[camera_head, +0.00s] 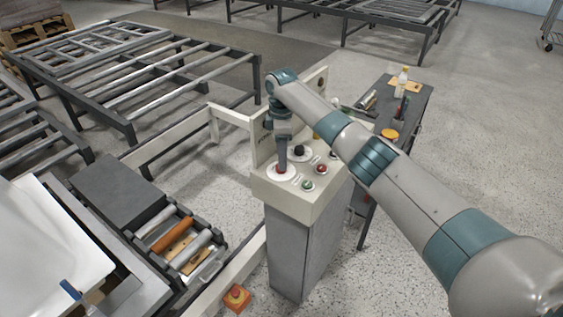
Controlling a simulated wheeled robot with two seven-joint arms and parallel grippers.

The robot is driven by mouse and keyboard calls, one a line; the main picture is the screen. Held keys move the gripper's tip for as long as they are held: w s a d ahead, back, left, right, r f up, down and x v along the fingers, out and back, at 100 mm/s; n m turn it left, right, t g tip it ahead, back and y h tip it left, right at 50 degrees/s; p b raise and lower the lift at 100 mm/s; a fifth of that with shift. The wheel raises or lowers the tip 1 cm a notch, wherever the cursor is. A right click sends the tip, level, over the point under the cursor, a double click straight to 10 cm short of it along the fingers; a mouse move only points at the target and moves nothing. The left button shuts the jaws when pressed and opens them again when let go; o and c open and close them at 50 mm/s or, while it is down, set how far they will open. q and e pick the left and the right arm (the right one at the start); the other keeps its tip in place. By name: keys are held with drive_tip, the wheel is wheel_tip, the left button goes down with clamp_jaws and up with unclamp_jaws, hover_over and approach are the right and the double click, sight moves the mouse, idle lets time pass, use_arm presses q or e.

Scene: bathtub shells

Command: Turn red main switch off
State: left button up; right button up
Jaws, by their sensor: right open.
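The control panel (262,185) is a beige box on a grey pedestal in the middle of the view. A red switch on a round white plate (288,172) sits at the left of its sloped top. My right arm comes in from the right and reaches over the panel. My right gripper (282,164) points down with its fingertips right at the red switch and partly hides it. The jaws are open; whether the fingers touch the switch cannot be told. My left gripper is not in view.
A black knob (299,150), a green button (307,185) and a red button (321,169) sit close by on the panel. A dark side table (417,101) with a bottle stands behind my arm.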

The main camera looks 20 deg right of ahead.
wheel_tip(320, 180, up, 14)
drive_tip(key=b, duration=0.3)
drive_tip(key=shift+r, duration=0.15)
